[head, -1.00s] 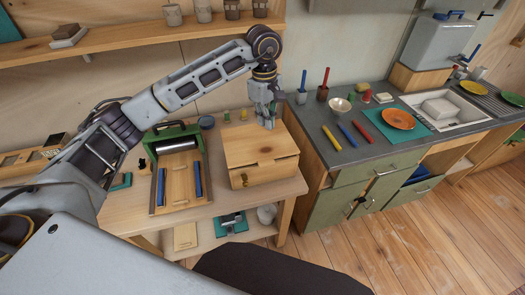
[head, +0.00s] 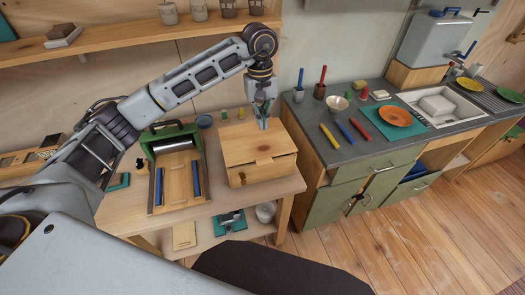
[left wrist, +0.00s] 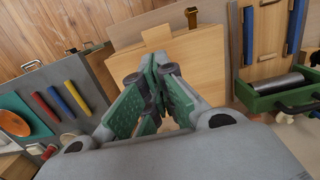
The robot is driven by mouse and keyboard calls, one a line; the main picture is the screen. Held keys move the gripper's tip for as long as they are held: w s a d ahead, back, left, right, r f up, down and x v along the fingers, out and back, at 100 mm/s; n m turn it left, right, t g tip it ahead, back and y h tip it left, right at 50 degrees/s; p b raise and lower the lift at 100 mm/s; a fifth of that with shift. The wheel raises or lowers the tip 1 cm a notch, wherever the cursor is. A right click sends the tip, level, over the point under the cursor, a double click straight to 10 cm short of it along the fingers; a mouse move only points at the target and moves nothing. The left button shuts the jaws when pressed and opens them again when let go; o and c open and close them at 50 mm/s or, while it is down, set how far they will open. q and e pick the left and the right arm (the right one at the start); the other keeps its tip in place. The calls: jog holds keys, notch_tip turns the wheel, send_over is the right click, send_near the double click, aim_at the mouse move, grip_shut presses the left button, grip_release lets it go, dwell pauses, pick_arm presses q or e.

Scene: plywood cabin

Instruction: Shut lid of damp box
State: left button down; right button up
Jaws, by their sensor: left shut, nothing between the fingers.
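The damp box (head: 243,143) is a pale wooden box on the work table, to the right of the roller press. Its lid lies flat over the top, with a small tab at the front edge and a brass-coloured catch on the front face. I cannot tell if a thin gap is left under the lid. In the left wrist view the lid (left wrist: 195,72) fills the middle, behind the fingers. My left gripper (head: 263,122) points down just above the back right part of the lid, shut and empty; its green-padded fingers (left wrist: 157,68) meet in the wrist view. My right gripper is not in view.
The green roller press (head: 175,142) with blue-railed bed stands left of the box. A grey counter (head: 385,148) with coloured sticks, a bowl and an orange plate lies to the right. A shelf (head: 120,38) with cups runs above. Small jars stand behind the box.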

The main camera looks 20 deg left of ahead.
aim_at(263, 159)
pick_arm(q)
jog(key=shift+f, duration=0.1)
jog(key=shift+s+d+f+p, duration=0.15)
jog(key=shift+f+p, duration=0.45)
jog(key=shift+f, duration=1.7)
jog(key=shift+s+d+f+p, duration=0.15)
jog(key=shift+f+p, duration=0.4)
jog(key=shift+f, duration=1.7)
jog(key=shift+s+f+p, duration=0.15)
jog(key=shift+f+p, duration=0.45)
jog(key=shift+f, duration=1.7)
jog(key=shift+f, duration=0.1)
jog(key=shift+s+f+b, duration=0.15)
jog(key=shift+f+b, duration=0.9)
jog(key=shift+b, duration=0.4)
jog(key=shift+s+d+f, duration=0.1)
jog(key=shift+s, duration=0.05)
jog(key=shift+f, duration=0.1)
jog(key=shift+s, duration=0.1)
